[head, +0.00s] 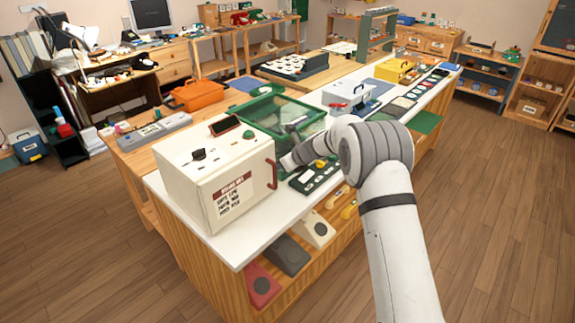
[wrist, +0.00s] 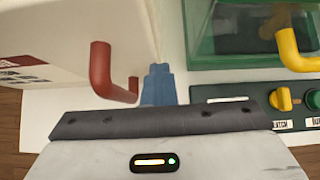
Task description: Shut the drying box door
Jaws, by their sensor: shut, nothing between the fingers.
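The drying box (head: 200,165) is a cream box on the near left end of the white-topped bench. Its labelled front door (head: 238,200) has a red handle (head: 272,174) at its right edge. The door looks in line with the box, but I cannot tell whether a small gap remains. The red handle (wrist: 103,72) also shows in the wrist view. My gripper (wrist: 158,72) is shut and empty, its blue-grey fingers just right of the handle. I cannot tell whether they touch the door. In the head view, my arm partly hides the gripper.
A green clear-lidded case (head: 283,115) stands behind my gripper; its yellow handle (wrist: 290,50) shows close by on the right. A dark panel with knobs (head: 314,174) lies right of the drying box. The floor in front of the bench (head: 330,285) is clear.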

